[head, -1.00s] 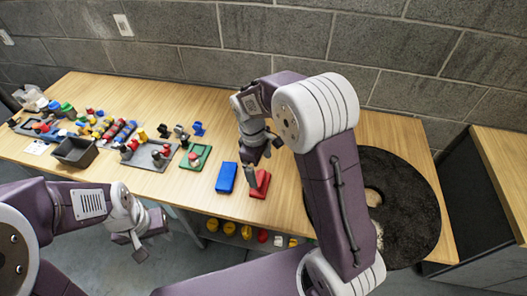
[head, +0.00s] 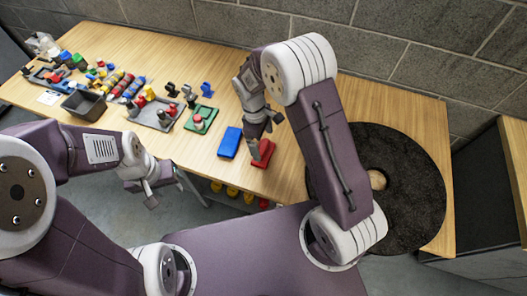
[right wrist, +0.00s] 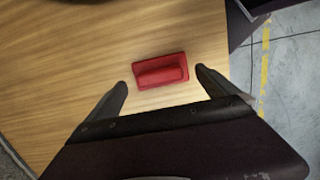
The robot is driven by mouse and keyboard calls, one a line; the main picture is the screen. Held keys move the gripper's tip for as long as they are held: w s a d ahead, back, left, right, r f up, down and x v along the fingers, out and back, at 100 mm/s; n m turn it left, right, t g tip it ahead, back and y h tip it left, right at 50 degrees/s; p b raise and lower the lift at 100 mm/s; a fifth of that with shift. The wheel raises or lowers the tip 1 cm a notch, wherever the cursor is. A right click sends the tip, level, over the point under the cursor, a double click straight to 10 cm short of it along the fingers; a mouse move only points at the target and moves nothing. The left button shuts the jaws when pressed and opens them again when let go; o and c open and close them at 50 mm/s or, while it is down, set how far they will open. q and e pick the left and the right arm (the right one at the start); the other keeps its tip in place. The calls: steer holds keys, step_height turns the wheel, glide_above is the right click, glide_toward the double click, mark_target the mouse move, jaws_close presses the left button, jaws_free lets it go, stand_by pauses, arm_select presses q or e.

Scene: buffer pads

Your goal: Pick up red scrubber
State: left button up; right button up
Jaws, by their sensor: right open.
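The red scrubber (head: 263,153) is a small red block with a raised grip, lying on the wooden table (head: 330,92) near its front edge. In the right wrist view the scrubber (right wrist: 160,70) lies just ahead of and between the two spread fingers, apart from both. My right gripper (head: 262,135) is open and empty, just above the scrubber in the head view; it also shows in the right wrist view (right wrist: 163,84). My left gripper (head: 150,190) hangs in front of the table, away from the scrubber; its finger state is unclear.
A blue block (head: 230,142) lies just left of the scrubber. A green tray (head: 201,118), a grey tray (head: 155,113) and a dark bin (head: 84,104) stand further left. A large black disc (head: 400,190) covers the right end. Yellow and red items sit below the table.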

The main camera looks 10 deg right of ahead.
mark_target(263, 147)
steer(key=f, duration=0.4)
steer(key=shift+d+f, duration=0.1)
steer(key=shift+d, duration=0.1)
steer(key=shift+a, duration=0.1)
steer(key=c, duration=1.5)
steer(key=shift+r, duration=0.5)
steer(key=r, duration=0.2)
steer(key=s+r, duration=0.1)
steer(key=r, duration=0.1)
steer(key=s+d+r, duration=0.2)
steer(key=s+r, duration=0.4)
steer(key=s, duration=0.4)
steer(key=shift+s, duration=0.3)
